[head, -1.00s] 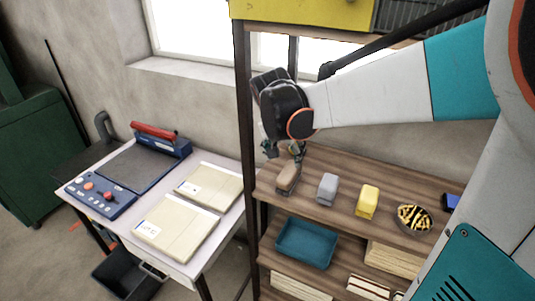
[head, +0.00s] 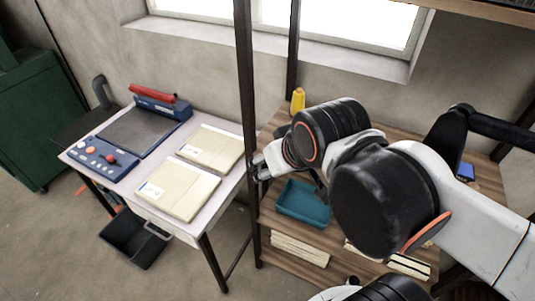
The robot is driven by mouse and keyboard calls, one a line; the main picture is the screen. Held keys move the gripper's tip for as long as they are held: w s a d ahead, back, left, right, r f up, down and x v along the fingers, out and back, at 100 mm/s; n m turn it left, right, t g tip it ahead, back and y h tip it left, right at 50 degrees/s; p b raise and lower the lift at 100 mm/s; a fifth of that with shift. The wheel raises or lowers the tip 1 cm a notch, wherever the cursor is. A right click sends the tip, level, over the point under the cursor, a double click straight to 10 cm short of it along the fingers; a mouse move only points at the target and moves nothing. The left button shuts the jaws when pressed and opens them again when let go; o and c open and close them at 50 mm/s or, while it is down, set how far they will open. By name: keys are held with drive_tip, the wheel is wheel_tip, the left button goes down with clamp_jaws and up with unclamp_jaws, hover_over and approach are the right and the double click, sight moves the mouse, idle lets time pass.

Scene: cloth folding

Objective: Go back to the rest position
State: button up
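My gripper (head: 261,170) is in the head view, close to the dark left upright (head: 246,120) of the shelf. It points left, towards the table, and its fingers are small and partly lost against the upright. I cannot tell whether it is open or shut, and nothing clearly shows in it. My arm bends across the right half of the view and covers much of the wooden shelf (head: 277,125).
A white table (head: 190,228) stands to the left, with a blue machine (head: 135,130) and two flat beige packs (head: 178,188). A yellow bottle (head: 297,101) stands at the back. A dark bin (head: 134,240) is on the floor.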

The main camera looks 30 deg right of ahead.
idle(0.3)
wheel_tip(320, 180, down, 9)
drive_tip(key=b, duration=0.9)
